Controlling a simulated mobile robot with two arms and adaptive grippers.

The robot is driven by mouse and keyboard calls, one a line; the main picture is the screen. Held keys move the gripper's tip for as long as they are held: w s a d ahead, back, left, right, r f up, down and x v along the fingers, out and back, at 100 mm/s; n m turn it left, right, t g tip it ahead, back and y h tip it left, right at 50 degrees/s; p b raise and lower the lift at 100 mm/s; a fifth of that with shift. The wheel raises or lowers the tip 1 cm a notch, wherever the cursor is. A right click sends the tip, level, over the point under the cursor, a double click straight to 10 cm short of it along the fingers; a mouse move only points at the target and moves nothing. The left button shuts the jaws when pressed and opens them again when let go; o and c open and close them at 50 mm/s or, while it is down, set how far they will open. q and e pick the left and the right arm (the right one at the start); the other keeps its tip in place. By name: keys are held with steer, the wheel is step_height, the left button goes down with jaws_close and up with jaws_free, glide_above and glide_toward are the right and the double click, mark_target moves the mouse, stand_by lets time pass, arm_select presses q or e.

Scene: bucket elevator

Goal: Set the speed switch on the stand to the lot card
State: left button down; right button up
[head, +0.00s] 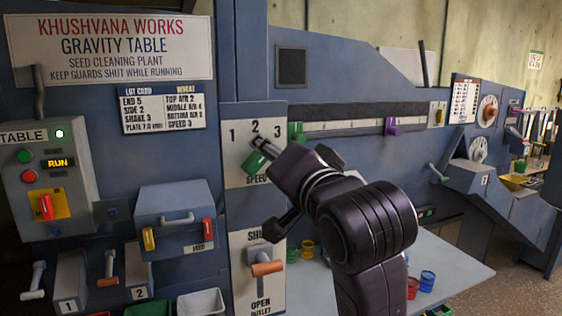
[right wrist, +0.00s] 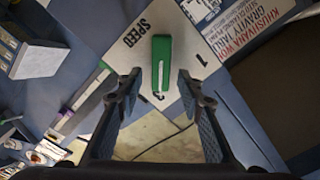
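The speed switch has a green handle (head: 257,161) on a white plate (head: 236,172) marked 1, 2, 3. In the head view my right gripper (head: 262,146) is at the plate and hides part of the switch, so I cannot tell its setting. In the right wrist view the green handle (right wrist: 161,63) stands between the two open fingers of my right gripper (right wrist: 158,85), with a gap on each side. A digit by the handle's end is partly hidden. The lot card (head: 163,107) is headed WHEAT and reads SPEED 3. My left gripper is not in view.
Below the plate is an outlet lever with an orange grip (head: 267,268). To the right runs a slotted scale with a purple slider (head: 392,126) and a green one (head: 296,131). A control box (head: 45,160) showing RUN and a drawer (head: 178,207) are at the left.

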steer(key=v, duration=1.1)
steer(key=shift+s, duration=0.2)
steer(key=shift+d, duration=0.1)
